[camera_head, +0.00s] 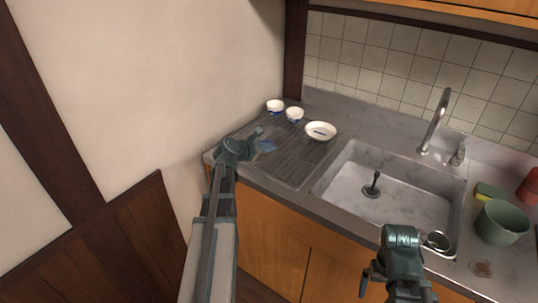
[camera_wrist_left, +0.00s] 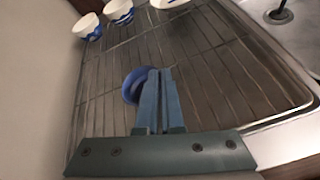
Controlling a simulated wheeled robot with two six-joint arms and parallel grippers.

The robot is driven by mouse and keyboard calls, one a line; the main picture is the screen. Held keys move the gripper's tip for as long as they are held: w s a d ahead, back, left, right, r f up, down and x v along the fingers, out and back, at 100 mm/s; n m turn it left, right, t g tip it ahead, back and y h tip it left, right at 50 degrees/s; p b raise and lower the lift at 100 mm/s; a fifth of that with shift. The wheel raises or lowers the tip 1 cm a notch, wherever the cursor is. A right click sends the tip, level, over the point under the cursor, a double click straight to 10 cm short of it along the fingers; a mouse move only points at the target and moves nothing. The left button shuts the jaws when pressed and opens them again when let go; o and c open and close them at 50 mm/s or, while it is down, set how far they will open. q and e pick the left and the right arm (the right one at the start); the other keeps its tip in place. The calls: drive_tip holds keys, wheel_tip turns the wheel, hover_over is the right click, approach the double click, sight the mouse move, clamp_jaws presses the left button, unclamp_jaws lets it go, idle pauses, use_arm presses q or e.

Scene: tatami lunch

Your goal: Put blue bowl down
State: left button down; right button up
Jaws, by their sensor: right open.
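The blue bowl (camera_wrist_left: 130,86) is at the fingertips of my left gripper (camera_wrist_left: 157,75) in the left wrist view, over the ribbed drainboard. The two fingers are close together on the bowl's rim and hide its right part. In the head view the bowl (camera_head: 266,146) is a small blue shape beside the left gripper (camera_head: 258,134), at the drainboard's left end. I cannot tell whether the bowl touches the drainboard (camera_head: 290,165). My right gripper (camera_head: 364,284) is open at the lower right, in front of the counter.
Two white-and-blue bowls (camera_head: 275,105) (camera_head: 295,114) and a white dish (camera_head: 320,131) stand at the drainboard's back. The sink (camera_head: 400,200) lies right of it, with a faucet (camera_head: 436,120). A green pot (camera_head: 501,223) and red container (camera_head: 531,186) are far right. The drainboard's middle is clear.

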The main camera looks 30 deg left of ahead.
use_arm(q)
drive_tip(key=shift+f+b, duration=0.45)
drive_tip(key=shift+f, duration=0.45)
use_arm(e)
drive_tip(key=shift+s+f, duration=0.1)
drive_tip(key=shift+f, duration=0.8)
use_arm(q)
drive_tip(key=shift+f, duration=0.15)
drive_tip(key=c, duration=1)
unclamp_jaws()
drive_tip(key=shift+c, duration=0.2)
use_arm(e)
drive_tip(key=shift+f, duration=0.1)
use_arm(q)
drive_tip(key=shift+s+r, duration=0.2)
drive_tip(key=shift+r, duration=0.1)
drive_tip(key=p+v, duration=0.5)
drive_tip(key=v, duration=0.6)
drive_tip(key=shift+s, duration=0.25)
use_arm(e)
drive_tip(key=shift+r, duration=2.8)
use_arm(q)
drive_tip(key=shift+r, duration=0.15)
